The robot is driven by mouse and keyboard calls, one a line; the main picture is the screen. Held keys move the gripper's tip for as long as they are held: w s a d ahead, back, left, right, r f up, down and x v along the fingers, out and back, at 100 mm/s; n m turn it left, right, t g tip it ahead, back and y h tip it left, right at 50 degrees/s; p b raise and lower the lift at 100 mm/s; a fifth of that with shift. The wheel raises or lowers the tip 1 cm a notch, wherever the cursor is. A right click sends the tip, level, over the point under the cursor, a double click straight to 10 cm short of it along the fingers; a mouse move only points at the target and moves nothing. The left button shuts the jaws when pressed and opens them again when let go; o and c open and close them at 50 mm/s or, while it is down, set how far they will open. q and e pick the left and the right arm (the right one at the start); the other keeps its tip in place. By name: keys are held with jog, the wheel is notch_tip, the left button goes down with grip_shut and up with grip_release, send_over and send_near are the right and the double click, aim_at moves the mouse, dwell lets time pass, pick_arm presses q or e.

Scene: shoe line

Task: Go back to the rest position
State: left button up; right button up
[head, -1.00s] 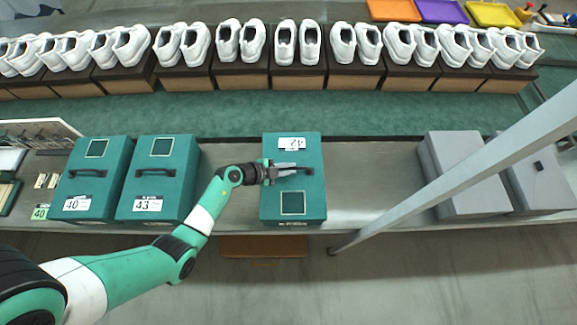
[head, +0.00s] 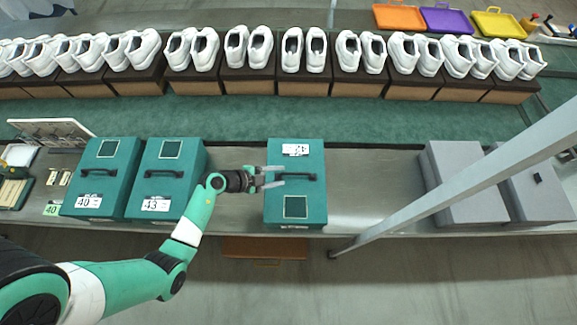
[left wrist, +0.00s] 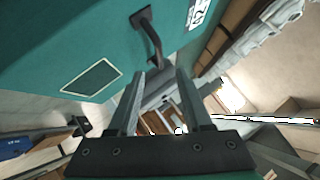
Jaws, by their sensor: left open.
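My left gripper (head: 270,177) is open and empty in the head view, its fingertips at the left part of the single teal shoebox (head: 312,215) in the middle of the counter. The fingers lie left of that box's black handle (head: 298,177) and look apart from it. In the left wrist view, the open fingers (left wrist: 157,95) point past the box's handle (left wrist: 148,35), with a clear gap between them. The box's teal face (left wrist: 60,40) fills the upper left there. My right gripper is in neither view.
Two teal boxes, marked 40 (head: 100,188) and 43 (head: 165,180), stand left of my gripper. Grey boxes (head: 460,195) stand at the right behind a slanted grey bar (head: 420,205). A row of white shoes (head: 304,50) lines the back. Counter between the middle and grey boxes is clear.

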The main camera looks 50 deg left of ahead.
pick_arm(q)
jog(key=p+v, duration=0.1)
jog(key=v, duration=0.3)
jog(key=shift+s+a+r, duration=0.1)
jog(key=shift+s+r, duration=0.15)
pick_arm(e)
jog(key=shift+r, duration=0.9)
